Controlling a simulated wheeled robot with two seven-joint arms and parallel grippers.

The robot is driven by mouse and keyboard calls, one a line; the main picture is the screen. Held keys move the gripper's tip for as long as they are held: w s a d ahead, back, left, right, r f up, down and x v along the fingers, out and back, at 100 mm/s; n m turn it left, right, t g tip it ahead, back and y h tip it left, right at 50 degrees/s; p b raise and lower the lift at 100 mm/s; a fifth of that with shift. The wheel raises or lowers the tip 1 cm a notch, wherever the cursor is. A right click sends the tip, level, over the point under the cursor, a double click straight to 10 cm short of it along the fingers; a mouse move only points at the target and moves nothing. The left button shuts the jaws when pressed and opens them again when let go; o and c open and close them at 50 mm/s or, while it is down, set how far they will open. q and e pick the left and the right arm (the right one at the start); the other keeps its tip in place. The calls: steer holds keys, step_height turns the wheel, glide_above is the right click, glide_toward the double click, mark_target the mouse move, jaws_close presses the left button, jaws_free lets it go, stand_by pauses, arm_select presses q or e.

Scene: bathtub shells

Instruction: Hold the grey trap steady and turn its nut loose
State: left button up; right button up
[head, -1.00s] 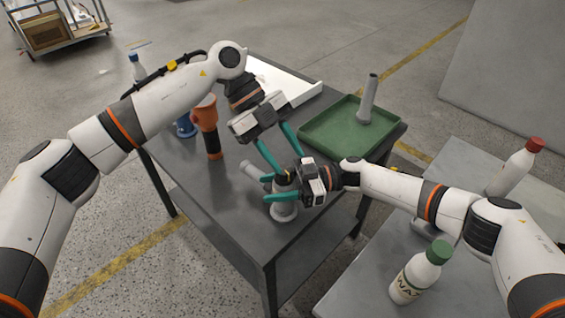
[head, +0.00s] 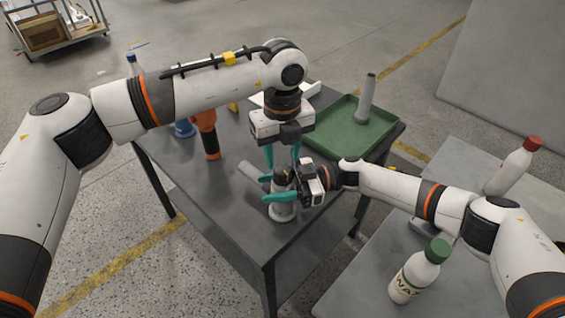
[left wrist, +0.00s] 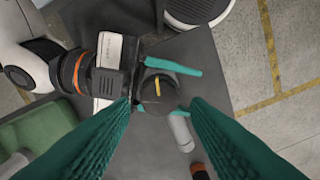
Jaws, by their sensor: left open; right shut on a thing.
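The grey trap (head: 283,211) stands upright near the front of the dark table, its side pipe (head: 251,171) pointing to the back left. Its dark round top, which looks like the nut (left wrist: 157,90), carries a yellow mark in the left wrist view. My right gripper (head: 268,188) is shut around the upper part of the trap from the right. My left gripper (head: 282,160) points straight down above the trap, open and empty. In the left wrist view its teal fingers stand to either side below the dark top, apart from it.
A green tray (head: 338,148) with a grey tube (head: 366,98) standing in it is at the back right. An orange-and-black tool (head: 207,136) stands at the left. A green-capped bottle (head: 411,278) and a red-capped bottle (head: 513,168) stand on the side table. The front table area is clear.

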mark_target(282, 169)
arm_select(q)
steer(key=shift+f, duration=1.7)
steer(key=c, duration=0.7)
